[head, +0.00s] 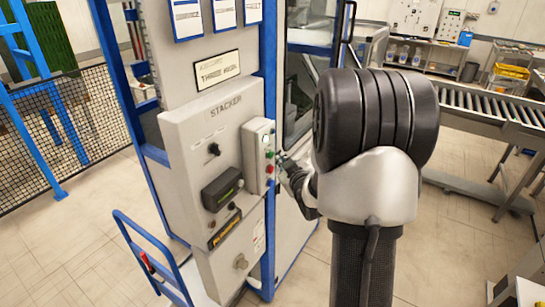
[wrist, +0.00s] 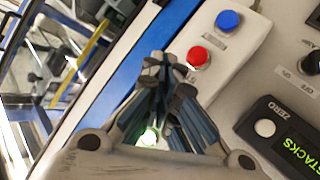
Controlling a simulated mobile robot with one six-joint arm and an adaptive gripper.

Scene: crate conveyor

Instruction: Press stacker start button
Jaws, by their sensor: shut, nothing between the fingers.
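The stacker cabinet (head: 205,125) carries the printed word STACKER and a narrow button box (head: 250,150) on its right side. In the wrist view the box (wrist: 222,50) shows a blue button (wrist: 228,19), a red button (wrist: 197,57) and a lit green button (wrist: 150,137), partly hidden by my fingers. The button labels are too small to read. My gripper (wrist: 166,66) is shut and empty, its fingertips beside the red button in the picture. In the head view my gripper (head: 284,160) is just right of the box, partly hidden by my arm. Contact with a button cannot be told.
A dark display (wrist: 285,140) with a ZERO button and a black knob (wrist: 312,63) sit beside the box. A blue handrail (head: 150,255) stands at lower left, and a roller conveyor (head: 490,105) at right. The floor between is clear.

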